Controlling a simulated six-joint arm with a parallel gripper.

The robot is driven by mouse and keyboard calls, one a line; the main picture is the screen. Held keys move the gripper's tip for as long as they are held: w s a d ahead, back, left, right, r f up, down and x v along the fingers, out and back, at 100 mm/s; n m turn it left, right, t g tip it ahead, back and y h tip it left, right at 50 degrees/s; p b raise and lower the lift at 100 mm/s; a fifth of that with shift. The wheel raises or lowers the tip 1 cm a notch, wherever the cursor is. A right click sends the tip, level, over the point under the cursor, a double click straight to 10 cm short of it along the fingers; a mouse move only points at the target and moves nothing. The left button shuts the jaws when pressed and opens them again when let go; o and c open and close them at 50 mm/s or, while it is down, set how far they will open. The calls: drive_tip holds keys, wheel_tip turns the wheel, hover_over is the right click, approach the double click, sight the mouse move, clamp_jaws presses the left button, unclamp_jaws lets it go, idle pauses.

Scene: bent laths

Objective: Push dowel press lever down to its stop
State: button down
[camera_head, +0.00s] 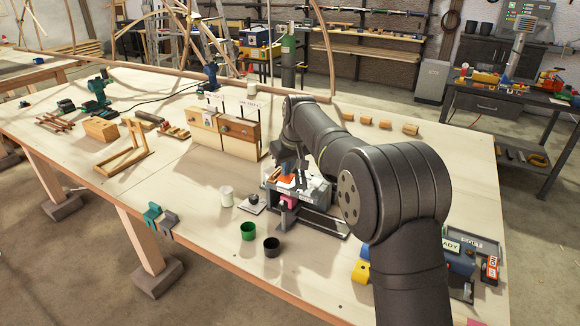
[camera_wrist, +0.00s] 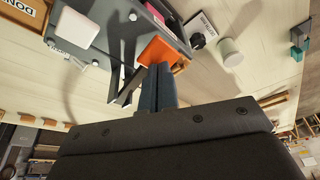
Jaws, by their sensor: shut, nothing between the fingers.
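The dowel press is a grey, box-like device (camera_head: 315,194) on the workbench, partly behind my arm. An orange plate (camera_head: 287,181), which looks like its lever's pad, is at its top left; it also shows in the wrist view (camera_wrist: 165,48). A pink part (camera_head: 288,201) sits below it. My gripper (camera_head: 284,166) is above the press, beside the orange plate. In the wrist view my gripper (camera_wrist: 158,72) has its fingers together and empty, with the tips at the plate's lower edge. I cannot tell whether they touch it. My arm hides part of the press.
Wooden boxes (camera_head: 238,132) stand behind.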

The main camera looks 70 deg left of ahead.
drive_tip(key=shift+f, duration=0.15)
wheel_tip(320, 180, up, 9)
idle(0.9)
drive_tip(key=shift+f, duration=2.9)
